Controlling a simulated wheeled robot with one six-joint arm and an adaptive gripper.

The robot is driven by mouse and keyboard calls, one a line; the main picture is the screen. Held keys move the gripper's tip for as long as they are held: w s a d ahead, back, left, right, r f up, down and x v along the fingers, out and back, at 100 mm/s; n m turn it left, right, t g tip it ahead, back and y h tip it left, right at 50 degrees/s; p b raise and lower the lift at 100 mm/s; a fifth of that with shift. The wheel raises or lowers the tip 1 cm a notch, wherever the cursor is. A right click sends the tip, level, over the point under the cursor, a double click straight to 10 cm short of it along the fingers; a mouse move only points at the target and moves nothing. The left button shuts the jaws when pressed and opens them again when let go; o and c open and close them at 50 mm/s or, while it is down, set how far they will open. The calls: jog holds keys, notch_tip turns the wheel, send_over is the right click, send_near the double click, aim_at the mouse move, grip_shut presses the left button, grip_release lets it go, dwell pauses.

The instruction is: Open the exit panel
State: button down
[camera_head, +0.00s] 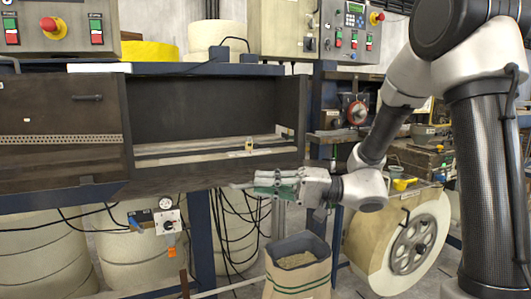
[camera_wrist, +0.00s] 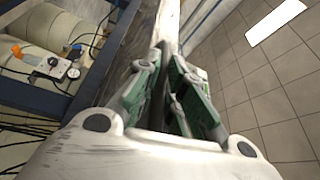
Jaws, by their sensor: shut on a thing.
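The exit panel (camera_head: 205,173) appears to be the long dark board along the lower front of the open compartment on the right half of the machine. In the wrist view, its long narrow edge (camera_wrist: 167,28) runs away from between my fingers. My gripper (camera_head: 262,186) is at the board's lower right part, with green-padded fingers pointing left. In the wrist view, my gripper (camera_wrist: 168,85) has one finger on each side of the board's edge and is shut on it. The exact contact is hidden between the fingers.
A closed left panel (camera_head: 65,125) with a dark handle (camera_head: 87,97) stands beside the open compartment (camera_head: 190,110). Pale rails (camera_head: 190,153) lie inside it. A sack of pellets (camera_head: 297,275) stands below my gripper. A large reel (camera_head: 405,245) is to the right.

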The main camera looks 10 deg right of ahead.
jog(key=shift+s+d+f, duration=0.1)
jog(key=shift+s+f, duration=0.05)
jog(key=shift+f, duration=1.1)
jog(key=shift+s+f, duration=0.15)
jog(key=shift+f, duration=1.1)
jog(key=c, duration=1.8)
grip_release()
jog(key=shift+d, duration=0.1)
jog(key=d, duration=0.4)
jog(key=s+d, duration=0.1)
jog(key=d, duration=0.2)
jog(key=d+f, duration=0.1)
jog(key=d, duration=0.3)
jog(key=shift+s+d, duration=0.15)
jog(key=shift+d, duration=0.2)
